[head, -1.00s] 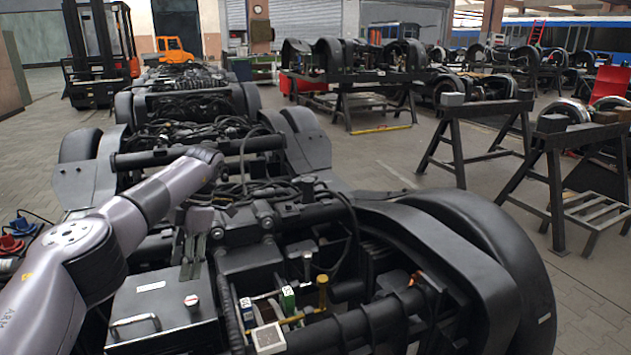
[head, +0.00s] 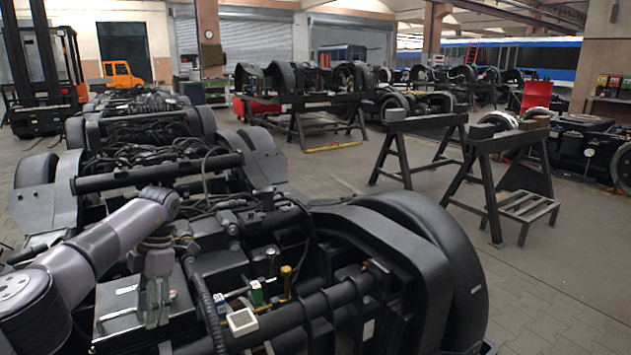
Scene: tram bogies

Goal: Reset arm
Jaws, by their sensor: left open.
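My left arm comes in from the lower left and bends at the wrist above the near bogie (head: 330,235). My left gripper (head: 158,318) points down, with its fingers apart and nothing seen between them. In the picture it lies in front of the silver box (head: 118,308) on the bogie. I cannot tell whether the fingertips touch the box. A green-tagged part (head: 256,293) and a yellow-topped part (head: 286,271) sit on the bogie to the right of the gripper. My right gripper is not in view.
More bogies run back along the left towards a forklift (head: 42,75) and an orange vehicle (head: 122,76). Black trestles (head: 490,165) stand on the right, with a small slatted stand (head: 520,207) beside them. The paved floor (head: 560,285) at the lower right is clear.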

